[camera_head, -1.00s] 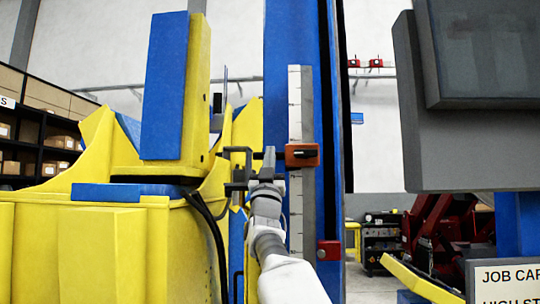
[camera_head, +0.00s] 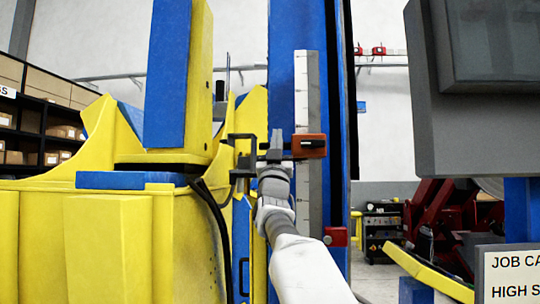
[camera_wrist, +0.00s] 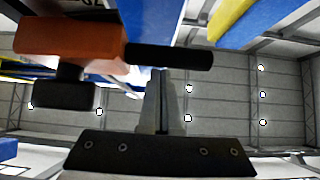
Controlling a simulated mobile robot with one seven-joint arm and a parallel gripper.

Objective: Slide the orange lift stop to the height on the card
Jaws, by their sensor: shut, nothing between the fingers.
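The orange lift stop (camera_head: 309,146) sits on the pale graduated scale (camera_head: 301,92) on the blue column. It also shows large in the wrist view (camera_wrist: 75,45), with a black knob below it and a black bar (camera_wrist: 170,55) reaching out to the right. My gripper (camera_head: 275,142) is shut and empty, just left of the stop. In the wrist view its fingertips (camera_wrist: 165,78) are close to the bar; I cannot tell whether they touch it. The job card (camera_head: 512,270) at lower right shows only "JOB CA" and "HIGH S"; its height is cut off.
A red block (camera_head: 335,237) sits lower on the column. The yellow and blue positioner (camera_head: 120,240) fills the left, with a dark bracket (camera_head: 243,155) close to my gripper. A grey box (camera_head: 465,110) hangs at upper right.

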